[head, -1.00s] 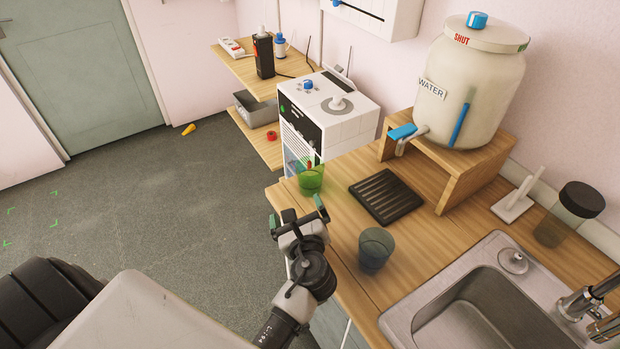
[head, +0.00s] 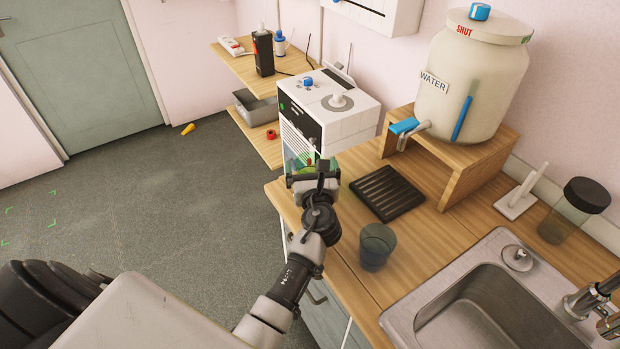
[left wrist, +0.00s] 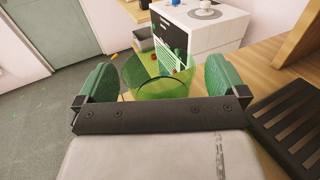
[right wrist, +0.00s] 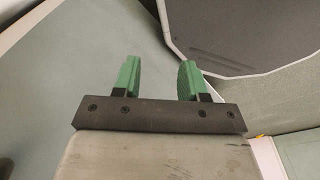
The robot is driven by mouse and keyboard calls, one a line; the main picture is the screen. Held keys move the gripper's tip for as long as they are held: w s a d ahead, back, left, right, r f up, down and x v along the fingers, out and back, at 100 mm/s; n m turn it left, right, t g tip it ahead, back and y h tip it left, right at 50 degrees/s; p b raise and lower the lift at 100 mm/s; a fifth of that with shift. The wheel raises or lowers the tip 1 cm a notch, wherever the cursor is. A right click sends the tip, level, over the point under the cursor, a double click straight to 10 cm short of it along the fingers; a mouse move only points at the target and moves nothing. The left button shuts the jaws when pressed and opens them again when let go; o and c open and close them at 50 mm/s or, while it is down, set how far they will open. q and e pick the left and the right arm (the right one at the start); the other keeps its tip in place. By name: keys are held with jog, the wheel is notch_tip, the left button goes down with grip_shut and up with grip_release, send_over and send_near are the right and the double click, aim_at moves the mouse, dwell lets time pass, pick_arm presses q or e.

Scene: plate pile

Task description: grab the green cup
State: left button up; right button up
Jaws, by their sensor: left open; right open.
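The green cup is clear and see-through. It shows in the left wrist view (left wrist: 158,85) between the two fingers of my left gripper (left wrist: 160,82), which are apart, one on each side. I cannot tell whether either finger touches it. In the head view my left gripper (head: 312,172) is over the counter's far left corner and hides most of the green cup (head: 304,160). My right gripper (right wrist: 158,80) is open and empty in the right wrist view, away from the counter.
A dark grey-blue cup (head: 376,247) stands on the wooden counter (head: 420,235) near my left forearm. A black drip tray (head: 387,193) lies right of my left gripper. A water jar (head: 470,80) stands on a wooden stand (head: 480,165). The sink (head: 480,305) is at right.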

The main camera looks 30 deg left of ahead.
pick_arm(q)
jog(key=shift+w+a+f, duration=0.1)
jog(key=shift+w+a, duration=0.35)
jog(key=shift+w, duration=0.15)
jog(key=shift+s, duration=0.1)
jog(key=shift+c, duration=0.8)
jog(key=c, duration=0.8)
